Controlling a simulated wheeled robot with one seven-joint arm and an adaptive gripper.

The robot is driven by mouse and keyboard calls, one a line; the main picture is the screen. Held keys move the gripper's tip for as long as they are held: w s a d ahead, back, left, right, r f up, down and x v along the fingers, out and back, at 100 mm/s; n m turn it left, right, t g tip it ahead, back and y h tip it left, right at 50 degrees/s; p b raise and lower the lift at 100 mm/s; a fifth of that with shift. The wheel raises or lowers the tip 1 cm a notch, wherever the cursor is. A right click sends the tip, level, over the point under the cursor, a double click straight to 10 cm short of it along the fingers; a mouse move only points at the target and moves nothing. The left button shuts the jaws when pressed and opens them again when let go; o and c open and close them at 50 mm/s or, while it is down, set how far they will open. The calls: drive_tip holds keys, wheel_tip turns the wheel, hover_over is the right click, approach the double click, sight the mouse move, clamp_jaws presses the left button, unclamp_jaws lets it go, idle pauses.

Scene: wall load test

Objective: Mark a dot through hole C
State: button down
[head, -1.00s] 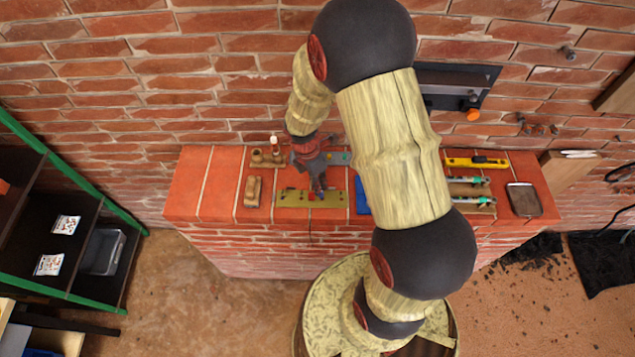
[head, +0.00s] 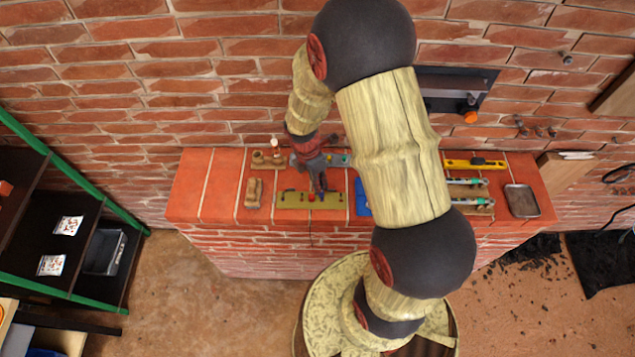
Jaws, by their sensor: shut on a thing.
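In the head view a flat olive-yellow plate (head: 296,201) lies near the front edge of the brick ledge, with several small dark spots along it. The letters of its holes are too small to read, so I cannot tell which is hole C. My gripper (head: 318,186) points down over the right half of the plate and is shut on a thin thing. That thing is mostly hidden by the fingers, and I cannot tell whether its tip touches the plate.
Wooden blocks (head: 253,192) lie left of the plate. A blue item (head: 361,197) lies to its right, partly behind my arm. A yellow level (head: 474,162) and a metal tray (head: 522,201) are at the right. The brick wall (head: 200,90) rises behind the ledge.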

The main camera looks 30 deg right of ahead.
drive_tip(key=shift+r+p, duration=1.8)
drive_tip(key=shift+r, duration=0.35)
